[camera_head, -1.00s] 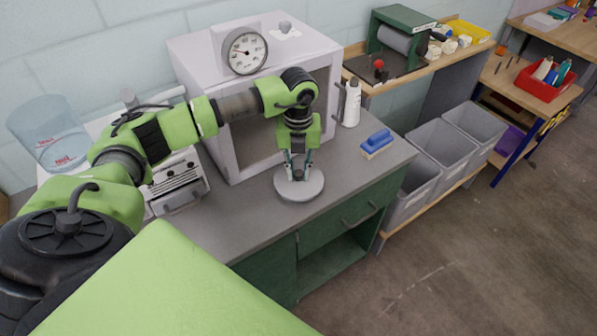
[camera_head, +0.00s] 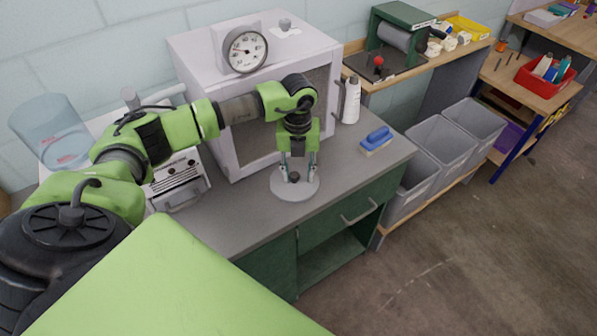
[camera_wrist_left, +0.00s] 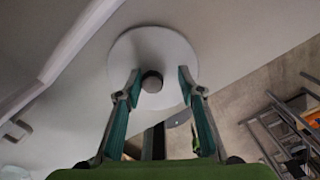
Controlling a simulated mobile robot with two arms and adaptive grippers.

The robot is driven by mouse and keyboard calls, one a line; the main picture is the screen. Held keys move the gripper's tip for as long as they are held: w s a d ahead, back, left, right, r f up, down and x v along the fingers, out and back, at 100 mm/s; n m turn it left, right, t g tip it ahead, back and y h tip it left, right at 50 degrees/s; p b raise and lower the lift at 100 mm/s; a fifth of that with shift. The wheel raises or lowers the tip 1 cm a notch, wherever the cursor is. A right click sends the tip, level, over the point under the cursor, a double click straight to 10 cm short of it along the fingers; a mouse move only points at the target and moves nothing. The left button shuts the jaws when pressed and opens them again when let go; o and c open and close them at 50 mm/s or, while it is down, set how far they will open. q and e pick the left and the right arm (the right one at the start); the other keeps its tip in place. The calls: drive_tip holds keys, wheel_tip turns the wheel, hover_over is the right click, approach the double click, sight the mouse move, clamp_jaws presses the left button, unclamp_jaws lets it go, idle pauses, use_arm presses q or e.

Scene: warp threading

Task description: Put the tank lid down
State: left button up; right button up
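The tank lid (camera_head: 295,193) is a round, pale grey disc with a dark knob (camera_head: 293,177) in its middle. It lies flat on the grey counter, close to the front edge. My left gripper (camera_head: 298,176) points down over the lid, with its fingers spread on either side of the knob. In the left wrist view the lid (camera_wrist_left: 155,45) shows whole, and its knob (camera_wrist_left: 152,81) stands between the open fingertips with a gap on both sides. My right gripper is not in view.
A white cabinet with a dial gauge (camera_head: 246,50) stands behind the lid. A white bottle (camera_head: 351,101) and a blue brush (camera_head: 377,139) are to the right on the counter (camera_head: 235,215). A clear cylindrical tank (camera_head: 50,133) stands at the far left. Grey bins (camera_head: 440,145) stand beyond the counter's right end.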

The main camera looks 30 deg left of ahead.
sight(298, 174)
use_arm(q)
wheel_tip(298, 174, up, 12)
drive_tip(key=b, duration=0.3)
idle(0.6)
